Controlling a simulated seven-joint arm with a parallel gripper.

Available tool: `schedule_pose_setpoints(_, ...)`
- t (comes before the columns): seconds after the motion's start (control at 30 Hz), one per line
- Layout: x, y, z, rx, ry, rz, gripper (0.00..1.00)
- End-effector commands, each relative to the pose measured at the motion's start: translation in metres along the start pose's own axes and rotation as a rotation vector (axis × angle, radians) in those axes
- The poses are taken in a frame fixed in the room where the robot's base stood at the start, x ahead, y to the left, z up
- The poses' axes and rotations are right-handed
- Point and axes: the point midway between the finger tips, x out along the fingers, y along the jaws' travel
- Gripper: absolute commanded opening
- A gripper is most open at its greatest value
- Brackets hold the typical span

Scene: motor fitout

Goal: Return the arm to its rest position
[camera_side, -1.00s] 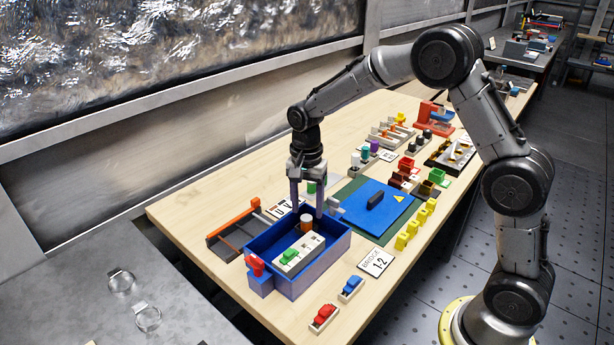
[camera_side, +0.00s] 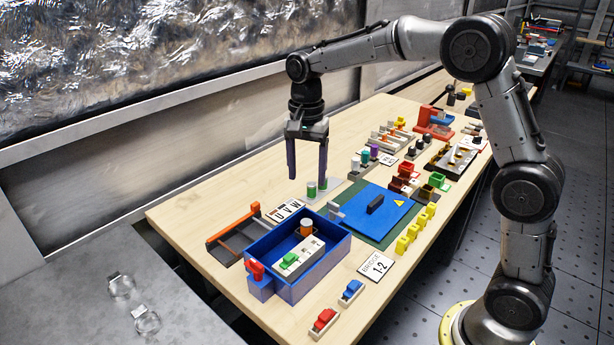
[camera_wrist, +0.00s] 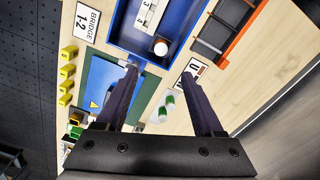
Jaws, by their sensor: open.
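My gripper (camera_side: 307,172) is open and empty, held above the table behind the blue box. Its two dark fingers point down and are apart, touching nothing. In the wrist view my gripper (camera_wrist: 163,80) also shows with nothing between its fingers. The blue box (camera_side: 337,258) stands open on the table. Inside it are a white terminal block (camera_side: 310,252) with a green piece (camera_side: 289,259) on it and an orange-and-white cylinder (camera_side: 306,228). The box also shows in the wrist view (camera_wrist: 125,38).
A blue plate (camera_side: 365,215) with a black handle lies on a green mat. Yellow pieces (camera_side: 411,235), a "BRIDGE 1-2" card (camera_side: 377,265) and red and blue switches (camera_side: 323,320) lie in front. An orange-and-black frame (camera_side: 233,235) lies left. Space above the table is free.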

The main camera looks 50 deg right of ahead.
Motion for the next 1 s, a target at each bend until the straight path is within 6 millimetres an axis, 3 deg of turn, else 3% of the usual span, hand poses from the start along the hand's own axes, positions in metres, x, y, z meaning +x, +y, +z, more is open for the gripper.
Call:
schedule_pose_setpoints(0.17,-0.039,0.009,0.004,-0.002,0.031,-0.078,0.69)
schedule_pose_setpoints(0.3,-0.081,0.045,0.020,-0.017,0.065,-0.161,0.69)
schedule_pose_setpoints(0.5,-0.113,0.112,0.048,-0.172,0.131,-0.267,0.69)
schedule_pose_setpoints(0.63,-0.115,0.158,0.066,-0.329,0.190,-0.321,0.69)
schedule_pose_setpoints(0.77,-0.104,0.199,0.083,-0.513,0.259,-0.359,0.69)
schedule_pose_setpoints(0.9,-0.078,0.236,0.097,-0.741,0.340,-0.372,0.69)
schedule_pose_setpoints(1.0,-0.057,0.253,0.104,-0.901,0.382,-0.354,0.69)
